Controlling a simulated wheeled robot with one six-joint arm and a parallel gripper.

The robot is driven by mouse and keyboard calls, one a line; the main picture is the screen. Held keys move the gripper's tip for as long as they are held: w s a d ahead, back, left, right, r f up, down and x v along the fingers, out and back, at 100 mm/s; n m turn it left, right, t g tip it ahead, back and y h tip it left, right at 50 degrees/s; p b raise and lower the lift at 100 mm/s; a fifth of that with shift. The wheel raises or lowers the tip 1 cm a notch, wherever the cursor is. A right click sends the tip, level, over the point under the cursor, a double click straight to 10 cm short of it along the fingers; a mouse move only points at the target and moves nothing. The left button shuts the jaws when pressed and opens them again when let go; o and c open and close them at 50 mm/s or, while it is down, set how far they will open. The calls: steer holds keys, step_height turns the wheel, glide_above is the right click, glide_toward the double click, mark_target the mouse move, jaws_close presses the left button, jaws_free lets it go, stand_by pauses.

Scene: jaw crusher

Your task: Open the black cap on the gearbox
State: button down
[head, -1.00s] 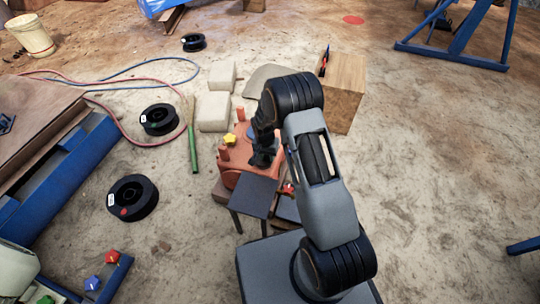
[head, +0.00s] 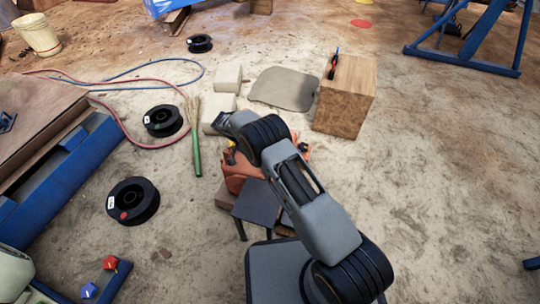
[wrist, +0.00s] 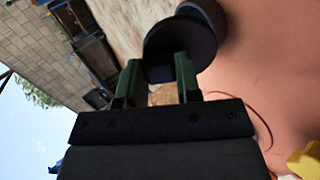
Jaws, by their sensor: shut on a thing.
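The gearbox (head: 237,180) is an orange-red housing low in the middle of the head view, partly covered by my arm. Its surface (wrist: 275,65) fills the right side of the wrist view. The black cap (wrist: 190,35) shows as a dark round disc at the top of the wrist view. My gripper (wrist: 158,62) has its two green fingers on either side of the cap's dark lower part and is shut on it. A brownish round part (wrist: 207,10) shows just behind the cap; whether they touch is unclear. In the head view the fingertips and cap cannot be made out.
A yellow star-shaped knob (wrist: 305,160) sits on the gearbox near my gripper. A small dark table (head: 262,206) stands in front of the gearbox. Pale blocks (head: 228,78) and a wooden box (head: 346,97) stand behind. Black spools (head: 133,201) lie left.

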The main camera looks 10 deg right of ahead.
steer(key=shift+w+a+f+g+h+b, duration=0.1)
steer(key=shift+w+a+g+h+b, duration=0.1)
steer(key=shift+a+g+h+b, duration=0.5)
steer(key=shift+d+b, duration=0.1)
steer(key=shift+b, duration=0.2)
steer(key=c, duration=0.8)
jaws_free()
steer(key=shift+r, duration=0.25)
steer(key=s+d+r+p, duration=0.3)
steer(key=s+r+p, duration=0.5)
steer(key=s+r, duration=0.4)
steer(key=shift+s+d+r, duration=0.25)
steer(key=shift+s+r, duration=0.1)
steer(key=shift+s, duration=0.45)
